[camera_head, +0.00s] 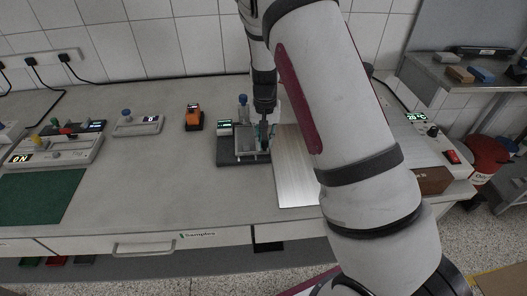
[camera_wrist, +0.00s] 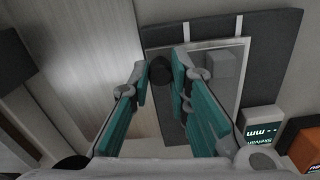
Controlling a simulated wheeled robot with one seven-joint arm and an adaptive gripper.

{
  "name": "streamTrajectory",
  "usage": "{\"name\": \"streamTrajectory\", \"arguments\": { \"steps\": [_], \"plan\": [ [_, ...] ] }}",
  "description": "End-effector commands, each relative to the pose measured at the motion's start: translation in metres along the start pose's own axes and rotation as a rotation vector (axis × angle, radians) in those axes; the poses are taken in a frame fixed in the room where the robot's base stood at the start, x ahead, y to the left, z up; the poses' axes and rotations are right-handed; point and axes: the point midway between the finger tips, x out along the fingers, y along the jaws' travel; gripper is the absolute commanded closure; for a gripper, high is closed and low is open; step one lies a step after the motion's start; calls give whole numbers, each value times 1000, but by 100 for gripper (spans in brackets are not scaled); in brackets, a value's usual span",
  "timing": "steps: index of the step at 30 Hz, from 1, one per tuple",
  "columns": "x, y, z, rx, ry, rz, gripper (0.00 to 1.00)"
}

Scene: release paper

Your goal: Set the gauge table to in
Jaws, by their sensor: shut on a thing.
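The gauge (camera_head: 230,160) is a dark base with a grey plate and a small display block (camera_head: 225,127) at its left rear. In the wrist view the base (camera_wrist: 285,50) is dark, with the grey plate (camera_wrist: 222,100) on it, two pale rails and a grey block (camera_wrist: 222,66). The display block (camera_wrist: 262,130) there reads "-- mm". My gripper (camera_head: 265,146) is low over the gauge's right side. In the wrist view its teal fingers (camera_wrist: 172,82) are closed around a dark round knob (camera_wrist: 160,70) at the plate's edge. The fingers partly hide the knob and plate.
A pale metal sheet (camera_head: 293,170) lies just right of the gauge. An orange device (camera_head: 194,118) and a grey box with a blue knob (camera_head: 137,125) stand to the left. A green mat (camera_head: 40,197) lies far left. The bench front is clear.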

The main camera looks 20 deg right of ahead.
Motion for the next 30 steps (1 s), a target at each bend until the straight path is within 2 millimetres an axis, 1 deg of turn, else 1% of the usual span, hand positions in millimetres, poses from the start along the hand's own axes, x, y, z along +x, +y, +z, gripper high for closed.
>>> {"name": "streamTrajectory", "arguments": {
  "steps": [1, 3, 14, 15, 17, 26, 30],
  "plan": [
    [2, -2, -6, 0, 2, -2, 100],
    [1, -3, -10, -1, 2, -1, 100],
    [-1, -3, -13, -1, 9, -2, 100],
    [-1, -3, -14, -1, 10, -2, 74],
    [-1, -3, -13, -1, 9, -2, 62],
    [-1, -2, -11, -1, 2, 0, 62],
    [-11, -2, -11, -1, 3, -1, 62]
  ]
}}
